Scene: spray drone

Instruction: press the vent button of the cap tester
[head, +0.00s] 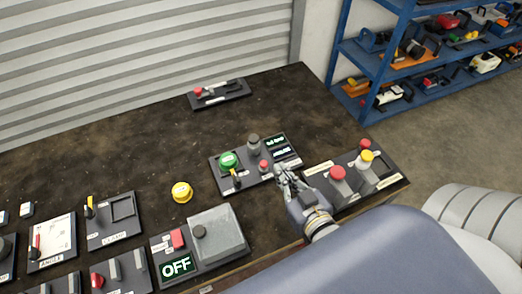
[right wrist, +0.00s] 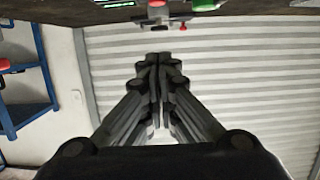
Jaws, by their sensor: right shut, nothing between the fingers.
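What looks like the cap tester is the dark panel (head: 220,181) with a lit display (head: 279,143), a green cap (head: 229,160), a dark knob (head: 253,144) and a small red button (head: 264,166). That button, perhaps the vent button, has lettering too small to read. My right gripper (head: 280,172) is shut and empty, just right of the red button in the head view; I cannot tell whether they touch. The right wrist view shows its closed fingers (right wrist: 158,62), with a red button (right wrist: 157,3) and a green part (right wrist: 203,4) at the top edge. My left gripper is out of view.
Right of my gripper stands a panel with red knobs (head: 338,174) and a yellow-topped post (head: 365,158). A grey box (head: 217,236) with an OFF display, a yellow button (head: 182,192) and other panels lie left. The table's back middle (head: 130,145) is clear.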

